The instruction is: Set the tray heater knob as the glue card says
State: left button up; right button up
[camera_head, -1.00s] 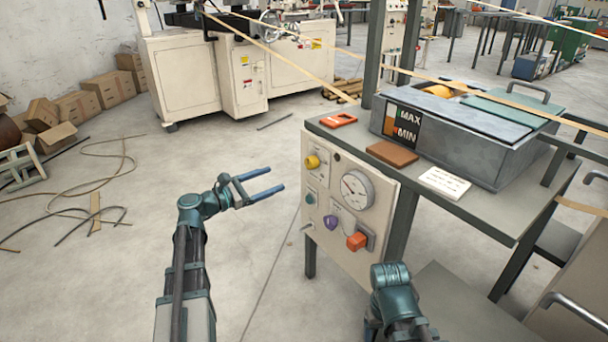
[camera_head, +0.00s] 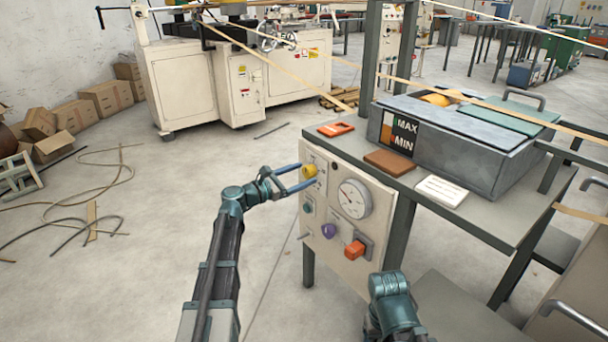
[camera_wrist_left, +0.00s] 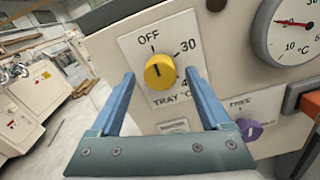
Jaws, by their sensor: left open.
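The yellow tray heater knob (camera_head: 309,171) is at the top left of the cream control panel. In the left wrist view the knob (camera_wrist_left: 159,72) sits on a plate marked OFF, 30 and TRAY °C; its dark mark appears to point up near OFF. My left gripper (camera_head: 301,176) is open, its blue fingers on either side of the knob; I cannot tell whether they touch it. A white card (camera_head: 441,191) lies on the bench top, its writing too small to read. My right arm shows at the bottom, its jaws out of sight.
The panel also has a round gauge (camera_head: 354,199), a purple knob (camera_head: 329,230) and an orange-red switch (camera_head: 354,250). A grey tray (camera_head: 480,160) with MAX and MIN marks stands on the bench.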

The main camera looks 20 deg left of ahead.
pick_arm(q)
jog(key=shift+w+d, duration=0.4)
jog(key=shift+w, duration=0.1)
grip_shut()
